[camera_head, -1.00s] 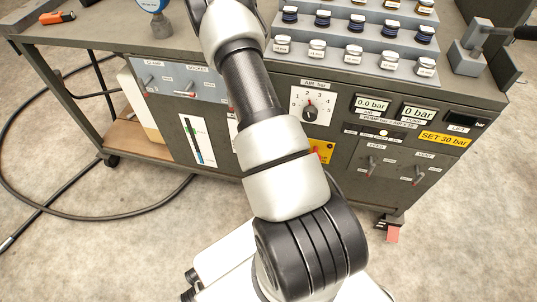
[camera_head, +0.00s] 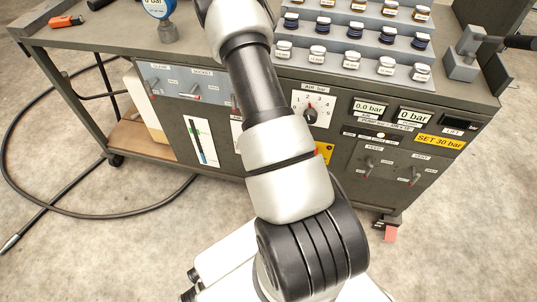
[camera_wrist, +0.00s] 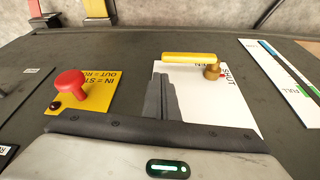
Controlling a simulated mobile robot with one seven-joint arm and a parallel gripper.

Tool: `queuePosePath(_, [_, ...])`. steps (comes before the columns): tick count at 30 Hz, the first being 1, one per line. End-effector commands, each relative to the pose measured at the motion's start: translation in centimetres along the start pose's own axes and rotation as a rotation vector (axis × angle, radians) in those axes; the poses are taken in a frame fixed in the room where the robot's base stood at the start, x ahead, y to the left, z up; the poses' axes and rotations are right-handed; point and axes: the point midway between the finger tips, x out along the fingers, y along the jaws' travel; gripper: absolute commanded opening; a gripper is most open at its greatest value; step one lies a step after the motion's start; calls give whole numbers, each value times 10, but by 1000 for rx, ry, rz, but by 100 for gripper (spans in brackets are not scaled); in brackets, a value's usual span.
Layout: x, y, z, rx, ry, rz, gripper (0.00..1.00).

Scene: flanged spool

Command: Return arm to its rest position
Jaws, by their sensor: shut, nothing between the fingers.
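My arm (camera_head: 262,85) rises from the lower middle of the head view and runs out of its top edge, in front of the grey cart (camera_head: 235,125). My gripper is outside the head view. In the wrist view my gripper (camera_wrist: 161,88) shows as narrow dark fingers, shut together with nothing between them. The fingers appear in front of a white plate (camera_wrist: 205,110) with a yellow-handled valve (camera_wrist: 190,58). A red mushroom button (camera_wrist: 69,83) on a yellow plate (camera_wrist: 97,95) is to their left. Whether the fingers touch the panel cannot be told.
Stepped racks with several small jars (camera_head: 353,32) stand on the cart top. A round gauge (camera_head: 157,8) is at the back left, a grey clamp-like block (camera_head: 463,55) at the right. A black hose (camera_head: 70,212) lies on the floor at left. Floor in front is clear.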

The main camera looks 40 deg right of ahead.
Motion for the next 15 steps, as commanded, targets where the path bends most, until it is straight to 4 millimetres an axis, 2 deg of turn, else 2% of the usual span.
queuePosePath(1, [-11,14,0,8,-3,5,0])
queuePosePath(6, [-36,40,0,7,-2,2,0])
queuePosePath(10, [-49,55,1,5,-2,2,0])
queuePosePath(15, [-57,64,1,2,-1,1,0])
